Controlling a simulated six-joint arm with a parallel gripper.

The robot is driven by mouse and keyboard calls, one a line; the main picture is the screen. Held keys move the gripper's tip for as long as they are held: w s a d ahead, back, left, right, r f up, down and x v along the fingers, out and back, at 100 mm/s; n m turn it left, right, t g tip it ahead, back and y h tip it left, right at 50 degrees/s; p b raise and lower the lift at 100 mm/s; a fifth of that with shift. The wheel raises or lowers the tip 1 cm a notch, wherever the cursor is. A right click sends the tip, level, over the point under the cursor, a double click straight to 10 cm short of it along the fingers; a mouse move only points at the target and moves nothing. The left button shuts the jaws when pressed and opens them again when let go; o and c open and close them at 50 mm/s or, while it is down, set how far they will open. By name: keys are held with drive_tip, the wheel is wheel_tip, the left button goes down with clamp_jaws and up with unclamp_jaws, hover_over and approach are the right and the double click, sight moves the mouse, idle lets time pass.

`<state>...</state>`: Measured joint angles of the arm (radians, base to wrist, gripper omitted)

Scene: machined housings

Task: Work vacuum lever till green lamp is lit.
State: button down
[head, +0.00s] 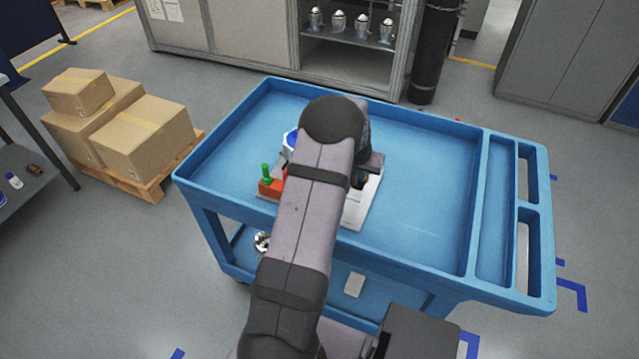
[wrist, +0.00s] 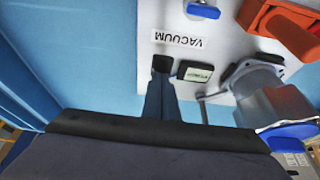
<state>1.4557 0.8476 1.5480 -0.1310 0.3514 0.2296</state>
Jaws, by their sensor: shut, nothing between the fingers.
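A white panel (wrist: 150,20) carries a label reading VACUUM (wrist: 178,40), upside down in the wrist view; the panel also shows on the cart in the head view (head: 361,205). A blue part (wrist: 203,10), possibly a lever handle, sits by the label at the top edge. A small dark-framed display (wrist: 195,71) is on the panel. No lit green lamp shows. In the head view my arm hides much of the panel.
An orange part (wrist: 283,22) and a grey cylindrical part (wrist: 272,103) stand right of my gripper in the wrist view. A red block (head: 270,188) with a green upright piece (head: 266,173) stands left of my arm. The blue cart's (head: 425,190) right side is clear.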

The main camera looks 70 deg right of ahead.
drive_tip(key=shift+r+p, duration=1.75)
drive_tip(key=shift+r, duration=1.05)
drive_tip(key=shift+f, duration=0.2)
drive_tip(key=shift+f+b, duration=2.1)
drive_tip(key=shift+f, duration=0.5)
drive_tip(key=shift+r, duration=0.1)
drive_tip(key=shift+r+p, duration=1.85)
drive_tip(key=shift+r, duration=0.85)
drive_tip(key=shift+f, duration=0.2)
drive_tip(key=shift+f+b, duration=2.15)
drive_tip(key=shift+f, duration=0.55)
drive_tip(key=shift+r, duration=0.2)
